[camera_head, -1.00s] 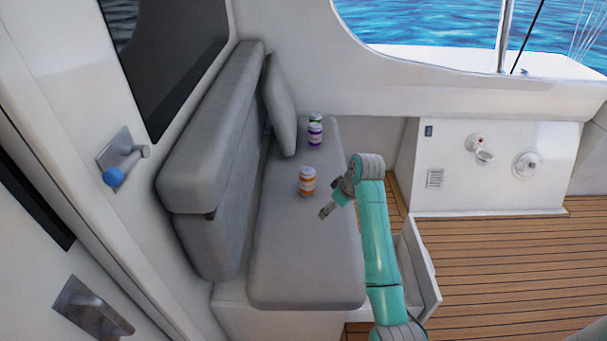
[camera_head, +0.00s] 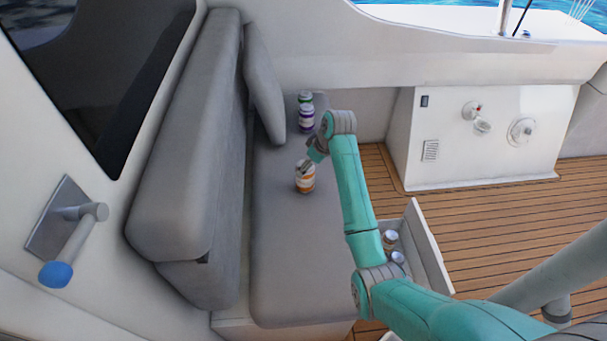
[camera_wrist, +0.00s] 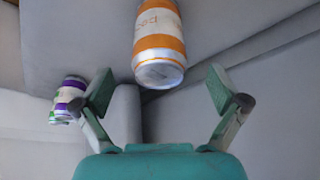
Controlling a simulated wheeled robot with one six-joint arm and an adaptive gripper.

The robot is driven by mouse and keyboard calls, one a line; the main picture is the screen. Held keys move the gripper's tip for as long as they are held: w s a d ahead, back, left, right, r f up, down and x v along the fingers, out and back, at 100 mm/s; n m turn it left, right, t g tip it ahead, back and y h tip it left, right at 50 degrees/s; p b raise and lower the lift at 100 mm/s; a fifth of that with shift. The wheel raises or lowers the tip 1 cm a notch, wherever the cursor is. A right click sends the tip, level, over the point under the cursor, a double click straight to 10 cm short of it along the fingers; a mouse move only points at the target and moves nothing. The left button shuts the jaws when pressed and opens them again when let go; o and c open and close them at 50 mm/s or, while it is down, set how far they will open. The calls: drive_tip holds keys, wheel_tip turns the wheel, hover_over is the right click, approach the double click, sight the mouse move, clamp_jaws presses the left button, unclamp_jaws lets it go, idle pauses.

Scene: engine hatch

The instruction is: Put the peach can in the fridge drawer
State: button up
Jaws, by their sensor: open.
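The peach can is most likely the orange-and-white can (camera_head: 305,179), which stands upright on the grey bench seat; its label is too small to read. In the wrist view the orange-and-white can (camera_wrist: 160,45) is ahead of the fingertips, roughly centred between them. My gripper (camera_head: 312,158) is right by the can's top in the head view. In the wrist view my gripper (camera_wrist: 160,90) is open with nothing between its fingers. The open drawer (camera_head: 428,250) is under the bench's right side and holds at least two cans (camera_head: 390,239), partly hidden by my arm.
A purple-and-white can (camera_head: 306,118) and a green-topped can (camera_head: 305,98) stand farther back on the grey bench (camera_head: 290,260). The purple can also shows in the wrist view (camera_wrist: 72,92). The backrest (camera_head: 190,150) and a cushion (camera_head: 263,85) border the bench's left side.

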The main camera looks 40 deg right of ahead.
drive_tip(key=shift+x, duration=3.9)
drive_tip(key=shift+w, duration=0.2)
drive_tip(key=shift+c, duration=0.2)
drive_tip(key=c, duration=1.5)
drive_tip(key=shift+r, duration=0.1)
drive_tip(key=shift+c, duration=0.7)
drive_tip(key=shift+r, duration=0.1)
